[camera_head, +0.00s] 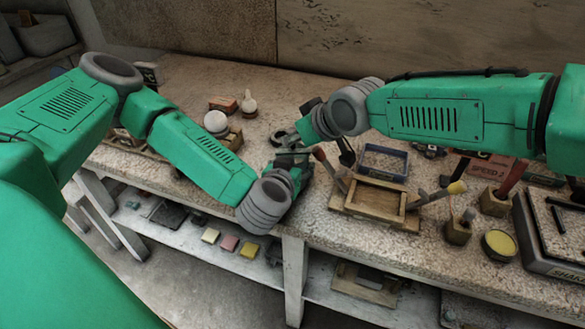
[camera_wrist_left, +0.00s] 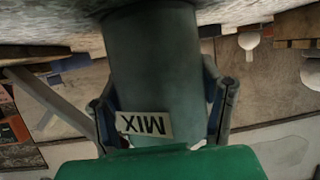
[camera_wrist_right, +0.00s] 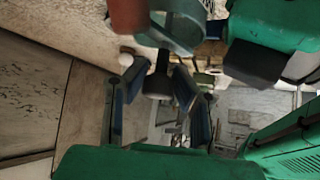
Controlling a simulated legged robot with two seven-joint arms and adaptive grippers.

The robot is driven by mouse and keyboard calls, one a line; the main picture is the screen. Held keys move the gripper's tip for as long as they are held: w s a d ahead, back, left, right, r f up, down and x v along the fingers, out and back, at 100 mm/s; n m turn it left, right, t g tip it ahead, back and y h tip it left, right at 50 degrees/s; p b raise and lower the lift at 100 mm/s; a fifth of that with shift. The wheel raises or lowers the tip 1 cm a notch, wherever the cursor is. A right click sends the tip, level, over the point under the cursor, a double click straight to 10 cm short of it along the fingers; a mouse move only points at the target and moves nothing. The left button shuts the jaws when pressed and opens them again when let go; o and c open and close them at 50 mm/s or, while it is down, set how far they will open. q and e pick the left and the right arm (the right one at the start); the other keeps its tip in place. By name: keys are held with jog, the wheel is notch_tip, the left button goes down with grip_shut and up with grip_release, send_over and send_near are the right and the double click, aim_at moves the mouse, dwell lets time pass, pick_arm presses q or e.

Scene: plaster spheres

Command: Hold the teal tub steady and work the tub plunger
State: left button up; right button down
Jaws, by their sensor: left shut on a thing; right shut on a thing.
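The teal tub (camera_wrist_left: 155,60) is grey-teal with a white MIX label (camera_wrist_left: 146,124). It fills the middle of the left wrist view, between the fingers of my left gripper (camera_wrist_left: 163,105), which is shut on its sides. In the right wrist view the tub's round rim (camera_wrist_right: 180,42) shows at the top. The plunger's dark handle (camera_wrist_right: 157,84) sits between the fingers of my right gripper (camera_wrist_right: 160,105), shut on it. In the head view my left gripper (camera_head: 290,162) is just below my right gripper (camera_head: 296,136), and the two largely hide the tub and plunger.
White plaster pieces (camera_head: 216,122) stand to the left. Tools in wooden blocks (camera_head: 495,203) and a yellow-filled pot (camera_head: 499,244) are farther right.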

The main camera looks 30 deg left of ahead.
jog(key=shift+w+r, duration=0.2)
jog(key=shift+r, duration=1.7)
jog(key=shift+d+f, duration=0.1)
jog(key=shift+f, duration=2.15)
jog(key=shift+r, duration=0.1)
